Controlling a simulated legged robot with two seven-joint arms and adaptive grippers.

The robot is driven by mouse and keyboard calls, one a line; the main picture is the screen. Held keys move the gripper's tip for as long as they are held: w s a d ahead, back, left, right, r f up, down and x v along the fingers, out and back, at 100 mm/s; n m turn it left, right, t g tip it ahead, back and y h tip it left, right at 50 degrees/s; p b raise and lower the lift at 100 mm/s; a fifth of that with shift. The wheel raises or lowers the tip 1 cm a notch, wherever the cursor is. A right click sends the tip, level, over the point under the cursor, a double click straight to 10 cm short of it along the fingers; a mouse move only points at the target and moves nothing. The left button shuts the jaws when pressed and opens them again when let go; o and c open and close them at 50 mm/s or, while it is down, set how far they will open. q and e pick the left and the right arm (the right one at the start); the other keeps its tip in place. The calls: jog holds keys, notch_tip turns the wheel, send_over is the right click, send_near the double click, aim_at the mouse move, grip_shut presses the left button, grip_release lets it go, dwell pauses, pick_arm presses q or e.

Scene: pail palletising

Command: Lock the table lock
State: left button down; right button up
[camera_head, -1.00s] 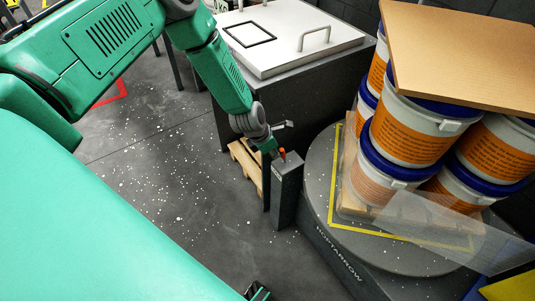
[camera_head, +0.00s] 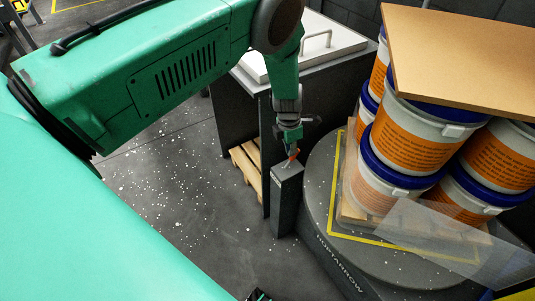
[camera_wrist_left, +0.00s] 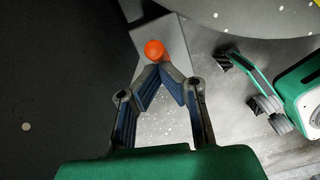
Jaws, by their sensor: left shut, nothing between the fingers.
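The table lock is a grey post (camera_head: 287,205) beside the round table (camera_head: 318,190), with a small orange-tipped lever (camera_head: 293,154) on its top. In the left wrist view the lever's tip shows as an orange ball (camera_wrist_left: 154,50) above the post's pale top. My left gripper (camera_head: 292,147) is over the post at the lever. In the left wrist view its fingers (camera_wrist_left: 160,69) meet in a point right beside the ball, with nothing between them. Whether they touch it is unclear.
The round table carries stacked white-and-orange pails (camera_head: 411,137) with blue lids and a brown board (camera_head: 460,60) on top. A dark cabinet (camera_head: 236,115) with a white lid stands behind the post, a wooden pallet (camera_head: 246,168) beside it. The floor at left is clear.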

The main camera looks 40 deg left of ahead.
pick_arm(q)
jog(key=shift+w+d, duration=0.15)
jog(key=shift+d, duration=0.05)
jog(key=shift+w, duration=0.1)
jog(key=shift+w, duration=0.15)
dwell(0.4)
jog(key=shift+s+a+r+p, duration=0.25)
jog(key=shift+a+r+p, duration=0.05)
jog(key=shift+r, duration=0.05)
notch_tip(320, 180, up, 11)
jog(key=p, duration=0.3)
jog(key=shift+w+f, duration=0.2)
jog(key=shift+w, duration=0.15)
jog(key=shift+a, duration=0.1)
